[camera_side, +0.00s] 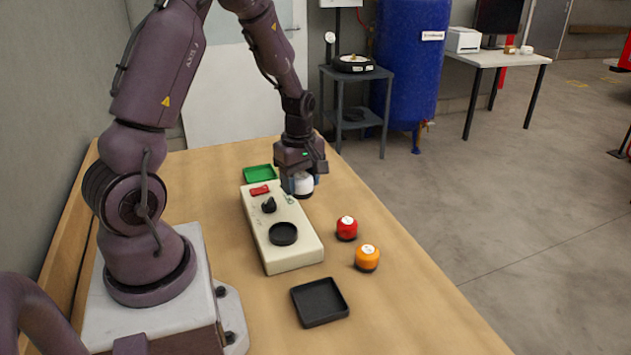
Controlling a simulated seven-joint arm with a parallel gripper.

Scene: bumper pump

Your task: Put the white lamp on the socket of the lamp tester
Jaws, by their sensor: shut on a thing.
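The white lamp (304,184) is between the fingers of my gripper (301,182), which is shut on it. My gripper points down beside the far right edge of the lamp tester (292,257). The tester is a long cream box on the table with a round black socket (283,233) on its near half, and nothing stands on the socket. A black knob (269,205) and a red part (260,189) are on its far half. I cannot tell whether the lamp touches the table.
A red lamp (347,228) and an orange lamp (367,258) stand right of the tester. A black tray (320,302) lies in front, empty. A green tray (259,174) lies behind the tester. The wooden table (420,318) is clear at the near right.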

